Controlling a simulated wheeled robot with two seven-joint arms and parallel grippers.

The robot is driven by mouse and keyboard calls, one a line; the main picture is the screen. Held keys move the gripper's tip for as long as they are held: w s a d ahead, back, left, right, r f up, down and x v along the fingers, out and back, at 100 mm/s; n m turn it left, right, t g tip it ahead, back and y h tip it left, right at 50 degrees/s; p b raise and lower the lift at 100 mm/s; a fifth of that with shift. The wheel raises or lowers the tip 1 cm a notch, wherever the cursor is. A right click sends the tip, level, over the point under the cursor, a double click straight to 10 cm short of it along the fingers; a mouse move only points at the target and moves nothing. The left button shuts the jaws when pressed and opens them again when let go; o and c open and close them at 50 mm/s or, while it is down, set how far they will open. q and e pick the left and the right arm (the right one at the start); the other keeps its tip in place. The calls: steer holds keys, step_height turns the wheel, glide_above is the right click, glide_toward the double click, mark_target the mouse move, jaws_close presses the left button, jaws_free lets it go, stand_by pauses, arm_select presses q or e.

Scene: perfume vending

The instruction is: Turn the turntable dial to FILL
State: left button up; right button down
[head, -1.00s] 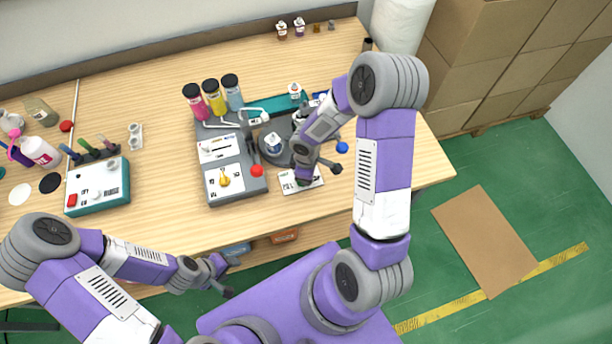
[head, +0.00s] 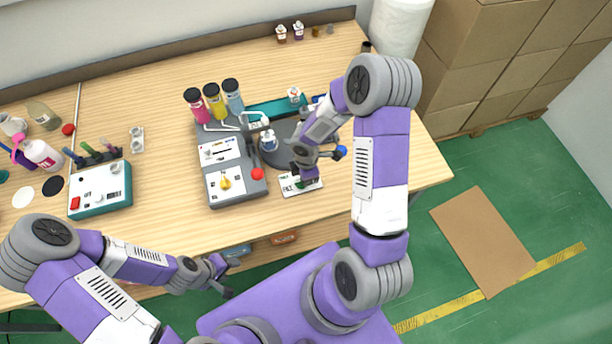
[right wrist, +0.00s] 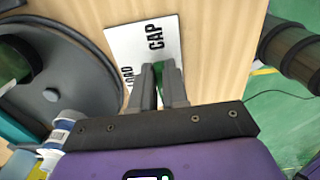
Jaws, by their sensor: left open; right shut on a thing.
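The white label plate (head: 313,186) lies on the table in front of the round grey turntable (head: 281,157). In the right wrist view the plate (right wrist: 128,42) shows the words LOAD and CAP. The green dial (right wrist: 160,72) stands on the plate, mostly hidden by the fingers. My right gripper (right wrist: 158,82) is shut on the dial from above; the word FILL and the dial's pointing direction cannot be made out. My left gripper (head: 224,282) is open and empty, in front of the table's front edge. A small white-capped bottle (head: 269,141) stands on the turntable.
A grey filling station (head: 215,160) with a red button and yellow knob stands left of the turntable. Pink, yellow and blue bottles (head: 216,100) stand behind it. A blue ball (head: 341,151) is close to my right wrist. A teal-edged box (head: 102,187) sits at the left.

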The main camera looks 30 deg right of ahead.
stand_by(0.3)
steer(key=c, duration=1.1)
jaws_free()
steer(key=shift+c, duration=0.2)
step_height(320, 180, up, 8)
steer(key=shift+f+p, duration=0.2)
steer(key=shift+p, duration=0.7)
